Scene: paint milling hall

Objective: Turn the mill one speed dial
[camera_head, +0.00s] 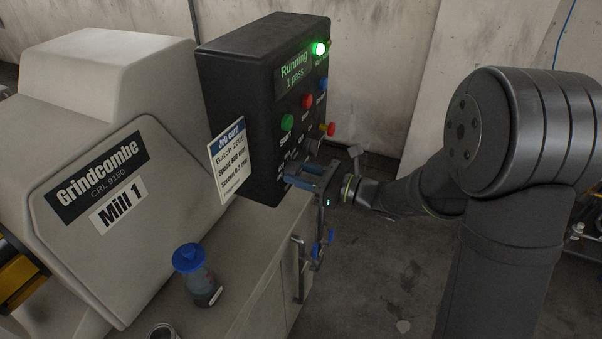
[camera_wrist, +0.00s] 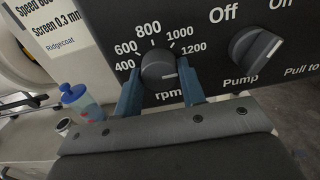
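The mill one speed dial is a dark round knob (camera_wrist: 158,66) in the wrist view, with "rpm" below it and marks from 400 to 1200 around it. Its white pointer line is turned to the right, near the 1200 side. My gripper (camera_wrist: 160,76) has its two blue fingers on the left and right sides of the dial, with no clear gap. In the head view my gripper (camera_head: 312,176) is at the lower front of the black control box (camera_head: 235,110), hiding the dial there. The box's screen (camera_head: 294,75) reads "Running 1 pass".
A pump knob (camera_wrist: 255,50) sits close right of the dial. The green start button (camera_head: 287,122), red button (camera_head: 308,101) and blue button (camera_head: 323,84) are above. A blue-lidded bottle (camera_head: 196,275) stands on the bench.

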